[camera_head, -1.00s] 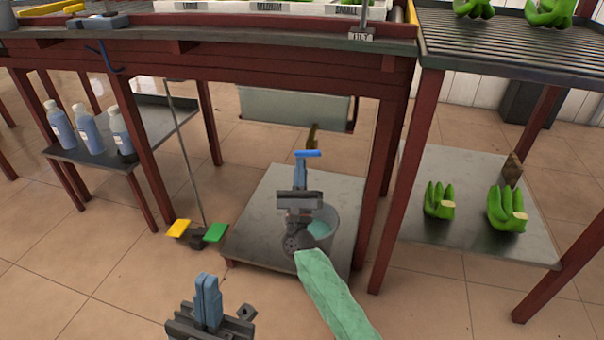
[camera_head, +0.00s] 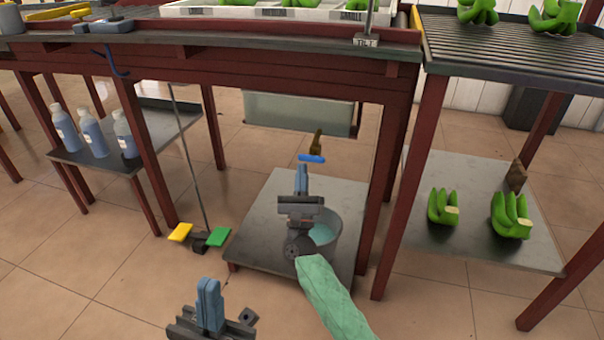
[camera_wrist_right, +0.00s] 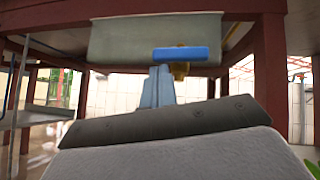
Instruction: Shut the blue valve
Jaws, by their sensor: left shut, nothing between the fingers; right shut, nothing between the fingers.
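The blue valve handle (camera_head: 311,159) sits on a brass fitting (camera_head: 317,141) below a grey-green tank (camera_head: 298,110) under the table. In the right wrist view the blue handle (camera_wrist_right: 187,54) lies crosswise just beyond my fingertips. My right gripper (camera_head: 301,175) is shut and empty, pointing at the handle from the near side. Its shut fingers (camera_wrist_right: 158,86) show in the wrist view, just left of and below the handle's middle. I cannot tell whether they touch it. My left gripper (camera_head: 209,300) is shut and empty, low at the front, well away from the valve.
A bucket of greenish liquid (camera_head: 325,235) stands on the low shelf (camera_head: 262,215) under my right gripper. Yellow (camera_head: 180,232) and green (camera_head: 218,237) pedals are on the floor to the left. Table legs (camera_head: 385,200) flank the space. Bottles (camera_head: 92,134) stand on a left shelf.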

